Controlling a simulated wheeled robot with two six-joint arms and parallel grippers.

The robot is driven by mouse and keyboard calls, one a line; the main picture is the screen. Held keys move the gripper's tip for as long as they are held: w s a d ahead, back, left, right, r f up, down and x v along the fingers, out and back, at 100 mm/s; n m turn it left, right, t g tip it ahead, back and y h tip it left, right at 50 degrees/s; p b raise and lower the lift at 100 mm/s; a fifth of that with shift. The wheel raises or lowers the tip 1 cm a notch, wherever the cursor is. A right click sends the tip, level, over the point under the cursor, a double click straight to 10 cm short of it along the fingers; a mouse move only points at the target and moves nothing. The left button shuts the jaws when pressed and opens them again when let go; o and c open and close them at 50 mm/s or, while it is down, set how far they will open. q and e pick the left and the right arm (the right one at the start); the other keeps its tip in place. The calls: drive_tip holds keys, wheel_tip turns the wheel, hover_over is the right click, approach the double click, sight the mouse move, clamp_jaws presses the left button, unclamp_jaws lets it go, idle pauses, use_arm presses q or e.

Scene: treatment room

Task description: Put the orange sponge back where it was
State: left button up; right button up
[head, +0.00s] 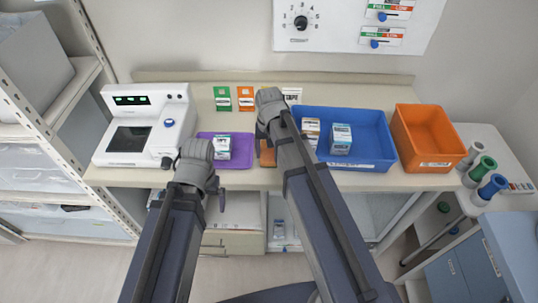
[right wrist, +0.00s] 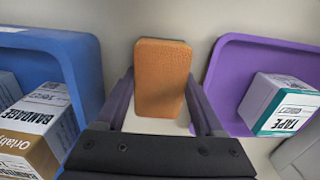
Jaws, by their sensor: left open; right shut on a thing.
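The orange sponge (right wrist: 160,78) is upright between the two fingers of my right gripper (right wrist: 163,105) in the right wrist view. In the head view a strip of the sponge (head: 267,156) shows beside my right gripper (head: 266,128), between the purple tray and the blue bin. My right gripper is shut on the sponge; my arm hides part of it. I cannot tell whether the sponge touches the counter. My left gripper (head: 210,187) is open and apart from the sponge, by the counter's front edge; its fingers are mostly hidden.
The purple tray (head: 243,161) holds a tape box (head: 222,147). The blue bin (head: 366,122) holds bandage boxes (head: 341,137). An orange bin (head: 428,138) stands at right, a white device (head: 145,125) at left. Green (head: 222,98) and orange (head: 246,98) cards are behind.

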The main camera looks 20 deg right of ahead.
sight(269, 151)
drive_tip(key=shift+r, duration=0.1)
drive_tip(key=shift+f, duration=0.2)
drive_tip(key=o, duration=1.3)
drive_tip(key=shift+r, duration=0.15)
wheel_tip(269, 151, up, 12)
drive_tip(key=p, duration=1.2)
drive_tip(key=shift+r, duration=0.1)
wheel_tip(269, 151, down, 12)
drive_tip(key=b, duration=1.2)
drive_tip(key=shift+f, duration=0.2)
